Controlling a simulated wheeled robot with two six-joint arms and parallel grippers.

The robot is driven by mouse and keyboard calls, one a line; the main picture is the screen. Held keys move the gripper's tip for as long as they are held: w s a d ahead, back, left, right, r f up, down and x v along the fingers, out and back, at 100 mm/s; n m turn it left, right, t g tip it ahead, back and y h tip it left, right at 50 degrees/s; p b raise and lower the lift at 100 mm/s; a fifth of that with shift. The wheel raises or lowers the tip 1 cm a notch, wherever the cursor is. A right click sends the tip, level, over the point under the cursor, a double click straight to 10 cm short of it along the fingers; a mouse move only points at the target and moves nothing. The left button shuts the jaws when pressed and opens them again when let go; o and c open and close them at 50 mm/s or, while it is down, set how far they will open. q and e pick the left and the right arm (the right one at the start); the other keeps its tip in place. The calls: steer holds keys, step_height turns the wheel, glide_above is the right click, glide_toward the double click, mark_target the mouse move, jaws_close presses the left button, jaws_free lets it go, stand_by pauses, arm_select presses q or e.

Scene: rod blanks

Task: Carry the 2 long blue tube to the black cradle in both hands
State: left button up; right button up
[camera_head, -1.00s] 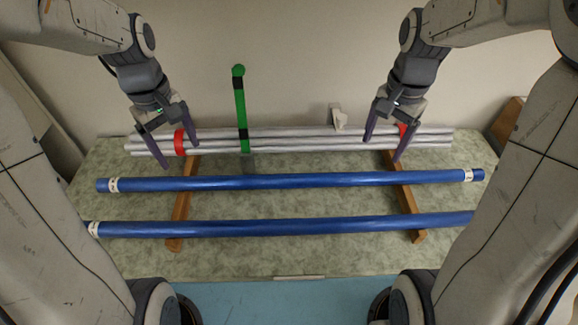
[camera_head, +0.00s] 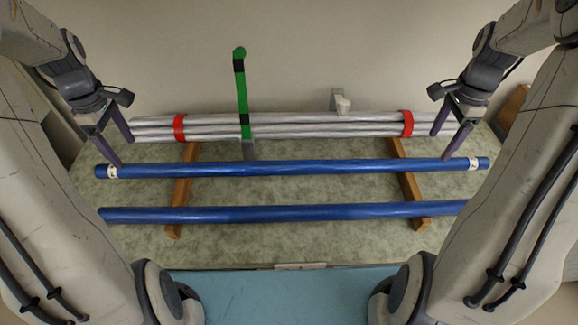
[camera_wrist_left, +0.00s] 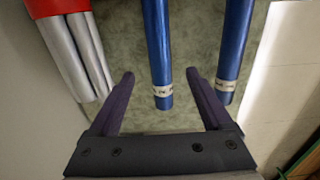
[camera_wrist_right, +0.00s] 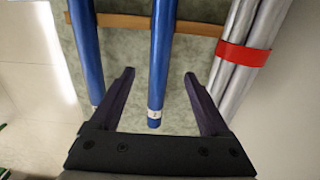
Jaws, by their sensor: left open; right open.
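Two long blue tubes lie parallel across the table: a far tube (camera_head: 290,168) and a near tube (camera_head: 290,213). Both have white labels near their ends. My left gripper (camera_head: 126,154) is open near the far tube's left end. In the left wrist view that far tube (camera_wrist_left: 157,50) lies between the open fingers, and the near tube (camera_wrist_left: 233,45) is to the right. My right gripper (camera_head: 441,146) is open near its right end. In the right wrist view the far tube (camera_wrist_right: 160,60) also lies between the fingers. I cannot make out a black cradle.
A bundle of silver rods (camera_head: 290,130) with red bands lies behind the tubes. Two wooden strips (camera_head: 181,192) (camera_head: 408,185) run under the tubes. A small pale object (camera_head: 342,104) stands at the back.

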mark_target(135, 166)
arm_select(q)
step_height(135, 166, down, 8)
steer(key=shift+r, duration=0.1)
arm_select(e)
step_height(135, 166, down, 8)
steer(key=shift+r, duration=0.1)
arm_select(q)
jaws_close()
arm_select(e)
jaws_close()
